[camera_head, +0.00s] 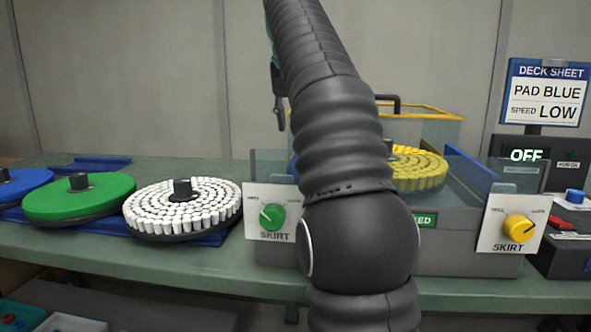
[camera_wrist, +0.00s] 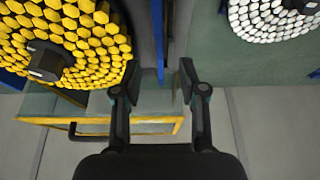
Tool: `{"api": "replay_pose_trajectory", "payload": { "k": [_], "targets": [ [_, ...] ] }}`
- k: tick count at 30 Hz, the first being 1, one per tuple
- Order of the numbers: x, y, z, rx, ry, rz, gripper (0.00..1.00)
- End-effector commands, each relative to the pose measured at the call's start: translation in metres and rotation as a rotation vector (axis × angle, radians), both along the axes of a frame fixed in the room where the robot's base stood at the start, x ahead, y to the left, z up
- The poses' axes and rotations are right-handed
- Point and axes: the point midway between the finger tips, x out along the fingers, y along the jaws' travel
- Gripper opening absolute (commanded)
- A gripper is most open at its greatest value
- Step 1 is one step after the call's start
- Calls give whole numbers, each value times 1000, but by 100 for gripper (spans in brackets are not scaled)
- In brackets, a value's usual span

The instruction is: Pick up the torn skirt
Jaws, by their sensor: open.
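Two white cards marked SKIRT stand on the front of the grey machine housing in the head view. The left skirt card (camera_head: 284,226) has a green knob (camera_head: 272,217). The right skirt card (camera_head: 496,235) has a yellow knob (camera_head: 520,228). I cannot tell a torn skirt from the rest; my arm hides the middle of the housing. My gripper (camera_wrist: 158,85) is open and empty in the wrist view, above the gap between the yellow-studded disc (camera_wrist: 90,52) and the white-studded disc (camera_wrist: 275,30).
On the green bench (camera_head: 130,248) lie a green disc (camera_head: 100,205), a blue disc (camera_head: 20,186) and the white disc (camera_head: 170,193). A sign (camera_head: 545,95) reads PAD BLUE, SPEED LOW; a display (camera_head: 526,155) reads OFF.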

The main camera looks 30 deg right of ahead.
Motion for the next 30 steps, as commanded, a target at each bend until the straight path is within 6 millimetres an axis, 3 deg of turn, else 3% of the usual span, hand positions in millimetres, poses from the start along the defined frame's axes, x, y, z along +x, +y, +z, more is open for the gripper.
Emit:
{"api": "replay_pose_trajectory", "payload": {
  "k": [12, 20, 30],
  "targets": [
    [16, -10, -47, 0, 1, 1, 42],
    [21, -12, -60, 0, 2, 3, 42],
    [34, -23, -98, 0, 1, 3, 42]
  ]
}}
